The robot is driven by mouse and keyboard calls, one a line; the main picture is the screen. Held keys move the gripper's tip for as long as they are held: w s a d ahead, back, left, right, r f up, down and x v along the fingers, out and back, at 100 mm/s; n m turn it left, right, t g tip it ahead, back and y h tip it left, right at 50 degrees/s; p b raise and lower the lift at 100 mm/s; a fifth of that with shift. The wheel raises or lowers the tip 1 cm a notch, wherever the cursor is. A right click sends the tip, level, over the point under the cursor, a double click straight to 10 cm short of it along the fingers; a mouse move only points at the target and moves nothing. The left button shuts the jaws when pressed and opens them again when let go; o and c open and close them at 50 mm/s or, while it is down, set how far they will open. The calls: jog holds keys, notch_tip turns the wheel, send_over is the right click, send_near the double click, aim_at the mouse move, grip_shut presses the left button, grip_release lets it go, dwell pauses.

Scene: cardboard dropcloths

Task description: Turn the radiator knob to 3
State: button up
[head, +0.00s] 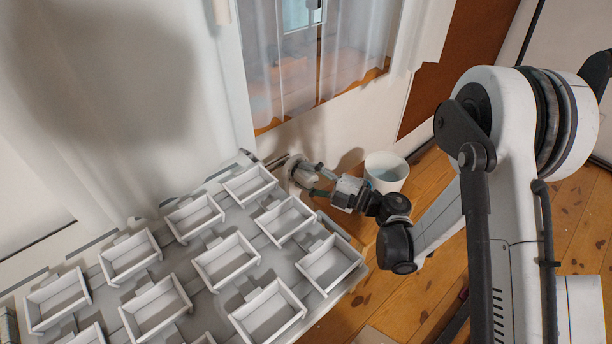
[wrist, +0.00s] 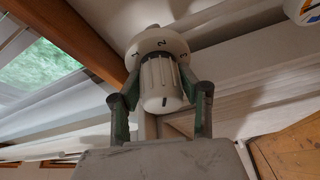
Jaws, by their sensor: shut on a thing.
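The radiator knob (wrist: 161,82) is white and ribbed, in the middle of the wrist view, with a dark mark low on its end face. Behind it is a pale round dial collar (wrist: 150,40) with a 2 at its middle and other marks to the sides, too small to read surely. My gripper (wrist: 160,76) is shut on the knob, one greenish finger on each side. In the head view my gripper (head: 312,179) reaches left to the pale knob (head: 298,168) by the wall, partly hidden by the fingers. I cannot tell the exact setting.
A grey panel with several white open trays (head: 226,262) fills the lower left of the head view. A white bucket (head: 386,168) stands on the wooden floor behind my wrist. A curtained window (head: 305,60) is above the knob.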

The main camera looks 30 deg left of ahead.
jog(key=shift+w+r, duration=0.1)
jog(key=o, duration=1.2)
jog(key=shift+c, duration=0.2)
